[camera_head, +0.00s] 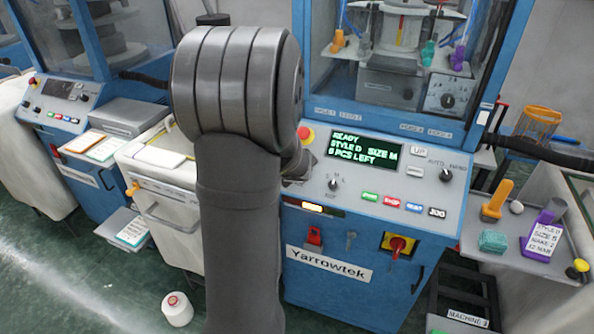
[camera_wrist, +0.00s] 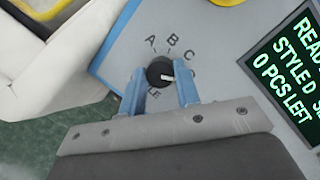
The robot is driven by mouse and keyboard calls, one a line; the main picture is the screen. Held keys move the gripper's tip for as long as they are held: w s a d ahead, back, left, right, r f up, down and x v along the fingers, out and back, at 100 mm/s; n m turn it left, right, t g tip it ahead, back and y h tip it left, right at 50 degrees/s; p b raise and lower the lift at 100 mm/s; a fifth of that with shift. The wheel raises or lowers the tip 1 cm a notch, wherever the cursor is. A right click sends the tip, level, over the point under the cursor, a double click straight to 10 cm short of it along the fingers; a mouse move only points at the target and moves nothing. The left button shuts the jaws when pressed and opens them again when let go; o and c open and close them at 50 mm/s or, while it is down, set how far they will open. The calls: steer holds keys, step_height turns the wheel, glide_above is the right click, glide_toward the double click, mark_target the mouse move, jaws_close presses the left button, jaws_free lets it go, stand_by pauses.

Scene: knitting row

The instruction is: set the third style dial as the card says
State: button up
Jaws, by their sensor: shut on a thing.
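The style dial (camera_wrist: 156,70) is a dark round knob in the wrist view, with A, B, C and part of a D printed around it. Its white mark points right, towards the D side. My gripper (camera_wrist: 161,77) has its two blue fingers shut on the knob, one on each side. In the head view my arm hides the dial and most of the gripper. The green screen (camera_head: 366,149) reads READY, STYLE D, SIZE M, 0 PCS LEFT. A white card (camera_head: 541,240) on the right tray shows STYLE and SIZE lines, too small to read surely.
A red button (camera_head: 305,134) sits near my arm. A size dial (camera_head: 333,184), small coloured buttons (camera_head: 391,201) and another dial (camera_head: 446,175) share the panel. A second machine (camera_head: 60,110) stands at left.

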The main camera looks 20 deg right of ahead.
steer(key=o, duration=1)
steer(key=shift+c, duration=0.2)
steer(key=v, duration=1.7)
steer(key=shift+s, duration=0.2)
steer(key=shift+r, duration=0.1)
steer(key=shift+x, duration=6.9)
steer(key=shift+r, duration=0.1)
steer(key=shift+x, duration=1.8)
